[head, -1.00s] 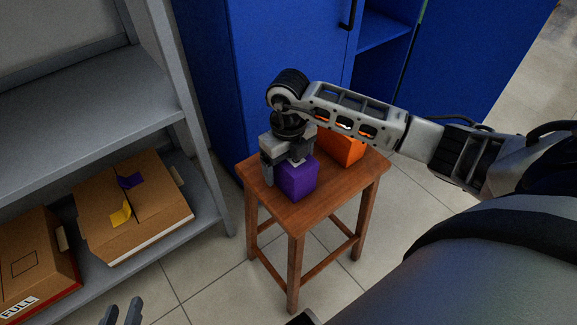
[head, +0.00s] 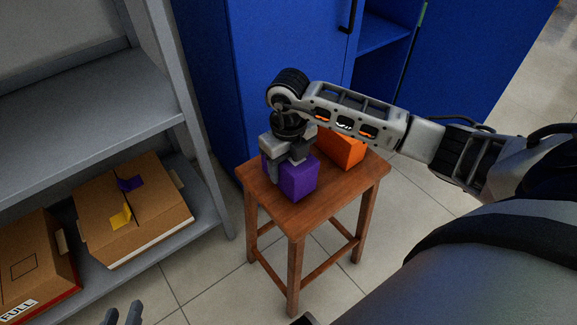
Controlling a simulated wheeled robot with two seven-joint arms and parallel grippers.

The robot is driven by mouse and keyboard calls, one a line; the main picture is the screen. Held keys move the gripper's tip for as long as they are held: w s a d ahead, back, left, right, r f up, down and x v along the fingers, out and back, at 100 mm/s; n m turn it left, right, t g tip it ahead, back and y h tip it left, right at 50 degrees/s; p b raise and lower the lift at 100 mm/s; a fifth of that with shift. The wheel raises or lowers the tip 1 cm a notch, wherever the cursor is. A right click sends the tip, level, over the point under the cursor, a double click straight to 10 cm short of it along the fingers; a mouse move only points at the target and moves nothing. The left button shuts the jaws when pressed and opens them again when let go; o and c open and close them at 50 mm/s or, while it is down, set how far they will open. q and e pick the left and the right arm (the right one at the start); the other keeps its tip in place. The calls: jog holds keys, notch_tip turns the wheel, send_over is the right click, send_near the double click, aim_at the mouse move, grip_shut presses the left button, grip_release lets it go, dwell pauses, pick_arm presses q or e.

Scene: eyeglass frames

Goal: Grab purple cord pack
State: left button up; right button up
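The purple cord pack (head: 298,180) is a small purple box standing on a wooden stool (head: 327,198). My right gripper (head: 288,164), on the arm from the right, points down over it. Its near finger lies against the pack, with purple showing on both sides. The other finger is partly hidden behind the pack and gripper body. The gripper looks shut on the pack, which still appears to rest on the stool. My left gripper (head: 122,315) shows only as two separated fingertips at the bottom left edge, apart from everything.
An orange box (head: 342,150) stands behind the pack on the stool, partly under my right arm. A blue cabinet (head: 270,60) is behind the stool. A grey shelf (head: 90,100) on the left holds cardboard boxes (head: 150,215). The stool's front right top is bare.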

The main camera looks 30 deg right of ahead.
jog(key=s+d+r, duration=0.1)
jog(key=d+r, duration=0.7)
jog(key=d, duration=0.1)
jog(key=s+d+r, duration=0.1)
jog(key=d+r, duration=0.2)
jog(key=d, duration=0.1)
jog(key=shift+s+d+r, duration=0.35)
jog(key=shift+d+r, duration=0.05)
jog(key=shift+a, duration=0.1)
